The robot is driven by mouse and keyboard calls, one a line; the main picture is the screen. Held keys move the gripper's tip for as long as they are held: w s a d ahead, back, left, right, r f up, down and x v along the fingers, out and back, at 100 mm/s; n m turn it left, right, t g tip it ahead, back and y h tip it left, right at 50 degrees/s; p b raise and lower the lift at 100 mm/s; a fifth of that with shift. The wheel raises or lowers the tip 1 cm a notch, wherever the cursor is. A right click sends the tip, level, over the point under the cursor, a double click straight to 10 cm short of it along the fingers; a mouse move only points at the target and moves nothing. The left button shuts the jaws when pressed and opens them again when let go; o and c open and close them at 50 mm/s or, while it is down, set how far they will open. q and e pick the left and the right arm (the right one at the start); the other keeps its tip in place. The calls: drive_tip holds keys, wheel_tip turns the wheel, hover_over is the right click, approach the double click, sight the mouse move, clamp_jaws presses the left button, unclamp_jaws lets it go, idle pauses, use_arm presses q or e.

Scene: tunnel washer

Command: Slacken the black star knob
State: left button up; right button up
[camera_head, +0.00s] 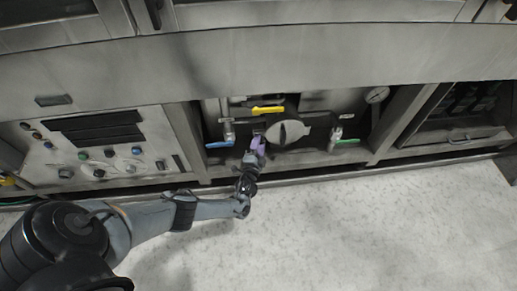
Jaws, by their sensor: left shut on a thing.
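My left arm reaches in from the lower left, and my left gripper (257,146), with purple fingers, is at the left edge of a round grey cover (289,133) in the open bay of the machine. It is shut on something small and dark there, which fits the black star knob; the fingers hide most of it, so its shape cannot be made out. My right gripper is not in view.
A yellow lever (268,109) sits just above the gripper, a blue lever (219,144) to its left and a green lever (346,141) to the right. A gauge (377,94) is at upper right. A control panel (100,145) stands left. The speckled floor (350,220) is clear.

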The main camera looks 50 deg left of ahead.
use_arm(q)
drive_tip(key=n+y+b, duration=0.1)
drive_tip(key=n+y, duration=0.1)
drive_tip(key=n, duration=0.3)
drive_tip(key=n+g+y+b, duration=0.1)
drive_tip(key=n+y+b, duration=0.1)
drive_tip(key=n, duration=0.3)
drive_tip(key=n+g+y+b, duration=0.1)
drive_tip(key=n+y, duration=0.1)
drive_tip(key=n, duration=0.3)
drive_tip(key=shift+w+d+f+y+b, duration=0.15)
drive_tip(key=shift+w+d+y+b, duration=0.15)
drive_tip(key=shift+w+b, duration=0.05)
drive_tip(key=n, duration=0.2)
drive_tip(key=n+g+y, duration=0.1)
drive_tip(key=n, duration=0.1)
drive_tip(key=shift+w+n+g+y, duration=0.1)
drive_tip(key=shift+n+g+y, duration=0.2)
drive_tip(key=shift+n, duration=0.1)
drive_tip(key=shift+n+g+y, duration=0.3)
drive_tip(key=shift+n+g, duration=0.5)
drive_tip(key=shift+n, duration=0.6)
